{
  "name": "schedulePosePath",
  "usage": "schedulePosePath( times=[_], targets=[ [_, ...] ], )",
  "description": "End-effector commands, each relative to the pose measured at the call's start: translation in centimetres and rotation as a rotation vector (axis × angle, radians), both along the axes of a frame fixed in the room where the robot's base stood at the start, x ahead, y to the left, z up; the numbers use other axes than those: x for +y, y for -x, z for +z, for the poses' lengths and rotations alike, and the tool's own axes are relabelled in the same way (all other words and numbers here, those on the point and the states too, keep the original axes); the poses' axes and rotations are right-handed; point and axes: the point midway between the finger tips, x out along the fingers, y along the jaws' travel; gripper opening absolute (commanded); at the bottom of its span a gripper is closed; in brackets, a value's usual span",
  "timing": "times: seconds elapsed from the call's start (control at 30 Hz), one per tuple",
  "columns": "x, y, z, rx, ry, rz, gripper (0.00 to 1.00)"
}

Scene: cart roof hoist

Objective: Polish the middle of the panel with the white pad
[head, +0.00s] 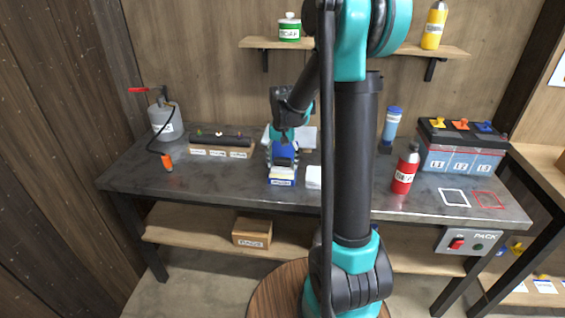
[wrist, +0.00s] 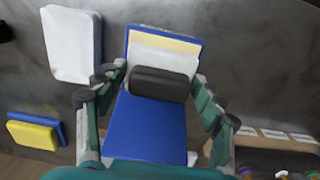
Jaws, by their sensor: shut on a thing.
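My gripper (wrist: 160,95) is shut on a dark grey rounded grip (wrist: 160,83) in the wrist view. A white layer (wrist: 165,60) shows just beyond the grip; whether it is the white pad joined to it, I cannot tell. A blue body (wrist: 145,130) lies below, with a blue and pale yellow edge beyond. A separate white block (wrist: 72,45) lies to the left in the wrist view. I cannot clearly identify the panel.
A labelled rack (head: 220,150) and a grey canister (head: 166,120) stand to the left on the bench (head: 240,198). A red bottle (head: 405,170), blue bottle (head: 392,125) and battery pack (head: 460,150) stand to the right. A yellow-and-blue piece (wrist: 35,133) lies nearby. The bench's front left is clear.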

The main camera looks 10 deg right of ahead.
Motion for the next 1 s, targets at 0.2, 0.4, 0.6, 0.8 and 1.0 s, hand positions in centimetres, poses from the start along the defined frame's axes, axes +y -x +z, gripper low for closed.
schedulePosePath(
  times=[0.2,0.4,0.6,0.8,1.0],
  targets=[
    [0.01,-0.01,-0.2,0.0,0.0,0.0,0.45],
    [0.01,-0.01,-0.42,0.0,0.0,0.0,0.45],
    [0.0,-0.01,-0.65,0.0,0.0,0.0,0.45],
    [0.0,-0.01,-0.87,0.0,0.0,0.0,0.45],
    [0.0,-0.02,-0.94,0.0,0.0,0.0,0.45]
  ],
)
